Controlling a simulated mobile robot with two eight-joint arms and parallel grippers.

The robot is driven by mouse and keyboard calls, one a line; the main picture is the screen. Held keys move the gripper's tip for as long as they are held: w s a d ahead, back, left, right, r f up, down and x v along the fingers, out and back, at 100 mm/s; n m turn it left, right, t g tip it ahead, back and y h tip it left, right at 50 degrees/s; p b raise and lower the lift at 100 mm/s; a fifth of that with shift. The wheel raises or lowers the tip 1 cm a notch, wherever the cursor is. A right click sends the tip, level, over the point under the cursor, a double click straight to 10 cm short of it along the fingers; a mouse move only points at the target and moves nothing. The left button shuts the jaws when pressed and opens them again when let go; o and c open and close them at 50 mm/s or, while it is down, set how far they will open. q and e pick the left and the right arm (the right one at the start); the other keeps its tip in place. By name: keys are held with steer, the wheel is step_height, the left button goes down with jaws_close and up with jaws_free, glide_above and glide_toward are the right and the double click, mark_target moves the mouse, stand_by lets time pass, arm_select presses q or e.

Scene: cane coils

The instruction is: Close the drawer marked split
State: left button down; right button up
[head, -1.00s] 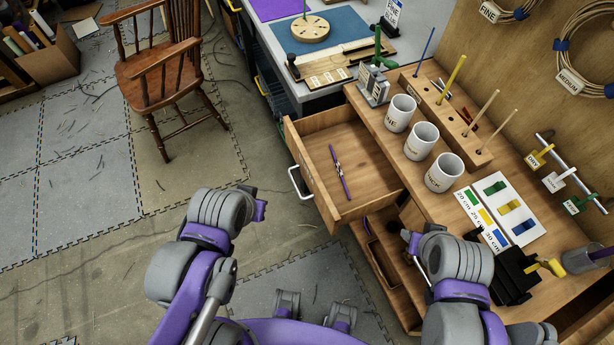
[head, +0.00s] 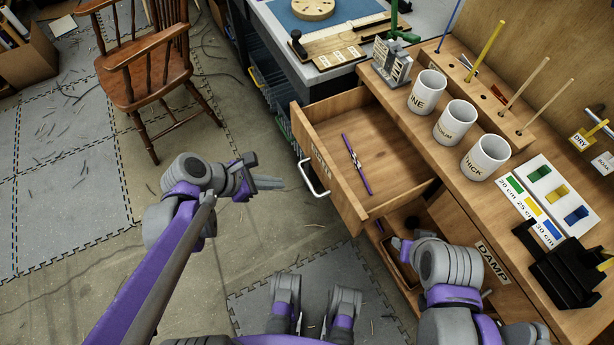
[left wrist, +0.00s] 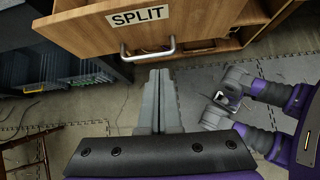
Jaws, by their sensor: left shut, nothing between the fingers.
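The drawer marked split (head: 328,170) stands pulled out from the wooden bench in the head view, with a purple-handled tool (head: 357,163) lying inside. Its front with the SPLIT label (left wrist: 140,17) fills the top of the left wrist view. Its silver handle (head: 313,181) also shows in the left wrist view (left wrist: 148,52). My left gripper (head: 281,183) is shut and empty, just left of the handle and apart from it in the head view. In the left wrist view its fingers (left wrist: 158,75) point toward the handle. My right gripper (head: 398,247) is near the lower compartment; its fingers are mostly hidden.
Three white mugs (head: 455,122) stand on the bench top. A compartment marked DAMP (head: 494,263) is at lower right. A wooden chair (head: 150,75) stands at the left. The floor (head: 270,230) before the drawer is clear.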

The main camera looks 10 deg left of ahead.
arm_select(q)
steer(key=shift+n, duration=0.3)
steer(key=b+x, duration=0.1)
steer(key=x, duration=0.3)
steer(key=r+b+x, duration=0.1)
steer(key=x, duration=0.3)
steer(key=w+d+b+x, duration=0.1)
steer(key=x, duration=0.3)
steer(key=shift+d+r, duration=0.2)
steer(key=shift+w+d, duration=0.45)
steer(key=w+d, duration=0.4)
steer(key=d, duration=0.2)
steer(key=w+d, duration=0.4)
steer(key=d, duration=0.2)
steer(key=w+d+b, duration=0.1)
steer(key=w+d, duration=0.4)
steer(key=d, duration=0.1)
steer(key=shift+w+d, duration=0.35)
steer(key=shift+d, duration=0.1)
steer(key=shift+d+r, duration=0.1)
steer(key=shift+r, duration=0.05)
steer(key=shift+w, duration=0.1)
